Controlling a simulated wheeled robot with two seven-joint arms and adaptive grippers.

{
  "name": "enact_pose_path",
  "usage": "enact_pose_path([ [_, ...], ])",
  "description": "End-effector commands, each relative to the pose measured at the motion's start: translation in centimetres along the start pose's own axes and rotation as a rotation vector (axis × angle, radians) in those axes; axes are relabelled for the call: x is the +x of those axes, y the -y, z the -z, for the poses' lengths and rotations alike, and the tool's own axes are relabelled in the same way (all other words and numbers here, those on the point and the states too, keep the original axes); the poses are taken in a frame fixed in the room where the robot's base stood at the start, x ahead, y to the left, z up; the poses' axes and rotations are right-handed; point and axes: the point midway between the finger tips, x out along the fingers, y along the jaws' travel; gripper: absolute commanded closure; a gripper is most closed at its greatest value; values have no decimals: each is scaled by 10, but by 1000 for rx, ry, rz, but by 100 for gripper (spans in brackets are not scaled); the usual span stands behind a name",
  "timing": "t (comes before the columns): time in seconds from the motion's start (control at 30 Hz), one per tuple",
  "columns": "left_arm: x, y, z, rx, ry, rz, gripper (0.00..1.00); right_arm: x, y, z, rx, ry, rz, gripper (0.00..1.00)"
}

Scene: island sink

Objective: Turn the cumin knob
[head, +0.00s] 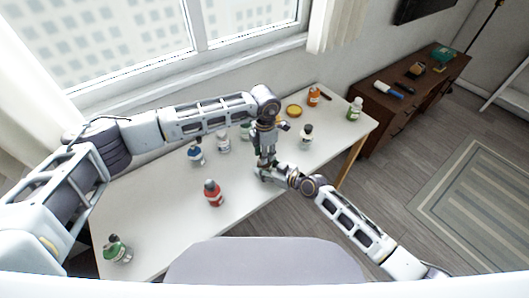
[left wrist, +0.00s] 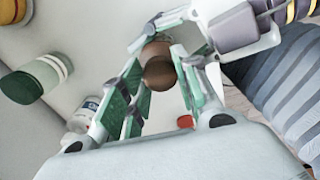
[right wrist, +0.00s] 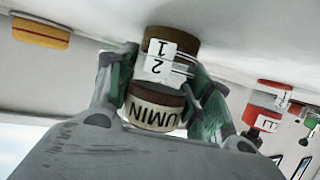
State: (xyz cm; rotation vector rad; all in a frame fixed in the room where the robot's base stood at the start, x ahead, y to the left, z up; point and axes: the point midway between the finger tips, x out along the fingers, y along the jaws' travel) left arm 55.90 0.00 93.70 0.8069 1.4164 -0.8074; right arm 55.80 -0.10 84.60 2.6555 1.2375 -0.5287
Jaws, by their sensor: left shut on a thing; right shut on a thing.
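The cumin jar shows in the right wrist view as a brown-and-white knob (right wrist: 155,112) with part of the word CUMIN. Beyond it is a clear section with a white label with the numbers 1 and 2 (right wrist: 160,58), and an olive-brown end. My right gripper (right wrist: 160,90) is shut on the jar, a finger on each side. In the left wrist view the brown round knob (left wrist: 159,73) sits between the fingers of my left gripper (left wrist: 158,80), which is shut on it. In the head view my left gripper (head: 266,158) comes from above and my right gripper (head: 264,172) from the front right; they hide most of the jar.
The white table (head: 170,215) holds a red jar (head: 214,194), a green-capped jar (head: 117,250), a blue-capped jar (head: 196,153), a dark-capped jar (head: 306,136), an orange bottle (head: 313,97) and a yellow dish (head: 293,111). A grey seat (head: 265,262) stands in front.

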Motion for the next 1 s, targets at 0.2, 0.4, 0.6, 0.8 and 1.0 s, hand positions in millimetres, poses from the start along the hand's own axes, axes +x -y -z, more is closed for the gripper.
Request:
enact_pose_path([
  [0.2,0,0,0,74,0,0,92,0,0,0,0,0,0,77],
  [0.4,0,0,0,81,0,0,92,0,0,0,0,0,0,77],
  [0.6,0,0,0,80,0,-1,60,0,0,0,0,0,0,77],
  [0.8,0,0,0,80,0,0,45,0,0,0,0,0,0,77],
  [1.0,0,0,0,80,0,0,45,0,0,0,0,0,0,77],
])
